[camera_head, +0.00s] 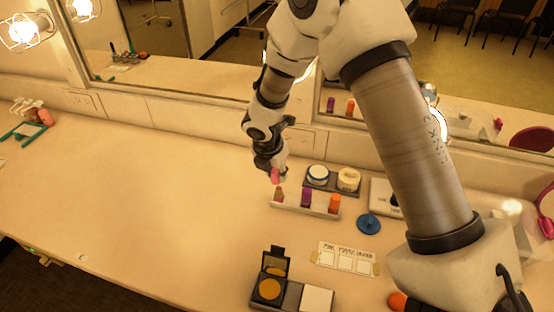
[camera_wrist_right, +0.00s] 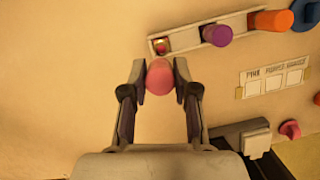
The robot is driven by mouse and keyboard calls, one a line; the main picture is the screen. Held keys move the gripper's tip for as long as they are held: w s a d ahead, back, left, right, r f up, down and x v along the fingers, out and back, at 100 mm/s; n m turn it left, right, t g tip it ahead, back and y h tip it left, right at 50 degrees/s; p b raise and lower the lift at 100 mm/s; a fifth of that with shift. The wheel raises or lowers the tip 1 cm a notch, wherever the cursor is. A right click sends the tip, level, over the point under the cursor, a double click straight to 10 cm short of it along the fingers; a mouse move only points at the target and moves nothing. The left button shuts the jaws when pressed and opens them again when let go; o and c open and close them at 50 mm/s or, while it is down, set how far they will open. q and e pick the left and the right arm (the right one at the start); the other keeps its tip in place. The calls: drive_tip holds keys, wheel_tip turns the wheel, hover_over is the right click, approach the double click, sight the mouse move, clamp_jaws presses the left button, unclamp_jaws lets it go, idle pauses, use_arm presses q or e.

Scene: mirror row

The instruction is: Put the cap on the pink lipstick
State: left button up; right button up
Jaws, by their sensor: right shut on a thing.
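My right gripper (camera_head: 274,170) is shut on the pink cap (camera_head: 275,176) above the left end of a small white holder (camera_head: 290,207). In the right wrist view the pink cap (camera_wrist_right: 160,78) sits between the two fingertips. The uncapped lipstick (camera_head: 279,194) stands in the left slot of the holder. Its gold and reddish top (camera_wrist_right: 161,45) shows in the right wrist view, a little beyond the cap and apart from it. My left gripper is not in view.
A purple lipstick (camera_head: 306,197) and an orange one (camera_head: 334,204) stand in the same holder. Behind are two round jars (camera_head: 318,175) on a dark tray. A blue lid (camera_head: 368,223), a label card (camera_head: 345,258) and an open compact (camera_head: 270,288) lie nearer.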

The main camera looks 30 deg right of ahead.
drive_tip(key=n, duration=0.2)
drive_tip(key=r+n+t, duration=0.1)
drive_tip(key=n, duration=0.1)
drive_tip(key=d+n+y, duration=0.1)
drive_tip(key=shift+w+r+n, duration=0.1)
drive_tip(key=shift+r+n, duration=0.2)
drive_tip(key=shift+n, duration=0.1)
drive_tip(key=n, duration=0.1)
drive_tip(key=n+y, duration=0.1)
drive_tip(key=n, duration=0.1)
drive_tip(key=shift+w+d+r+t, duration=0.1)
drive_tip(key=shift+d+r+t, duration=0.1)
drive_tip(key=shift+r+t, duration=0.1)
drive_tip(key=shift+n, duration=0.7)
drive_tip(key=b, duration=0.6)
hover_over(278, 187)
drive_tip(key=f, duration=0.5)
drive_tip(key=shift+s, duration=0.25)
drive_tip(key=shift+f, duration=0.35)
drive_tip(key=shift+p, duration=0.65)
drive_tip(key=shift+f+b, duration=0.5)
drive_tip(key=shift+f, duration=0.85)
